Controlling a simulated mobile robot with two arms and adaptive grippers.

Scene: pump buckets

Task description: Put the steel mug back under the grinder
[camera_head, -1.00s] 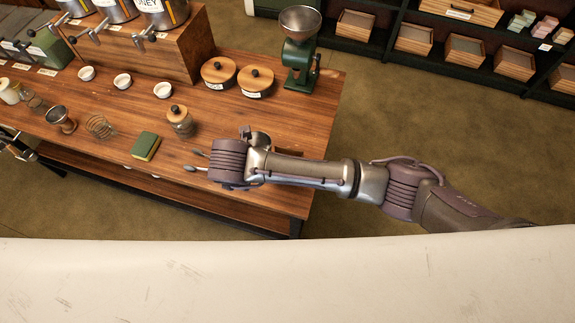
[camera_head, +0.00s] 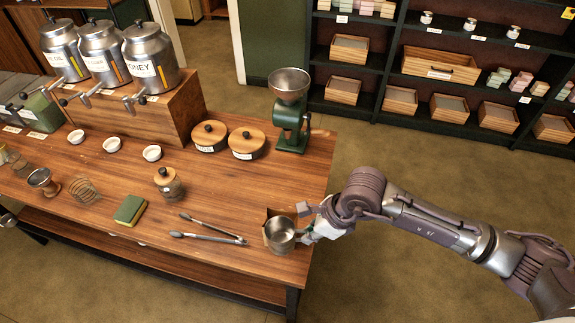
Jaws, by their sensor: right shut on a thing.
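The steel mug (camera_head: 279,236) is at the front right corner of the wooden table, its open top facing up. My right gripper (camera_head: 301,224) comes in from the right and is shut on the mug at its right side. I cannot tell whether the mug's base touches the table. The green grinder (camera_head: 291,122) with its steel hopper stands upright near the table's back right corner, behind the mug and apart from it. The area at the grinder's foot looks empty. My left gripper is not in view.
Metal tongs (camera_head: 208,236) lie left of the mug on the table (camera_head: 225,198). A green sponge (camera_head: 130,210), a lidded jar (camera_head: 168,184) and two wooden-lidded crocks (camera_head: 246,143) stand farther left. The tabletop between mug and grinder is clear.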

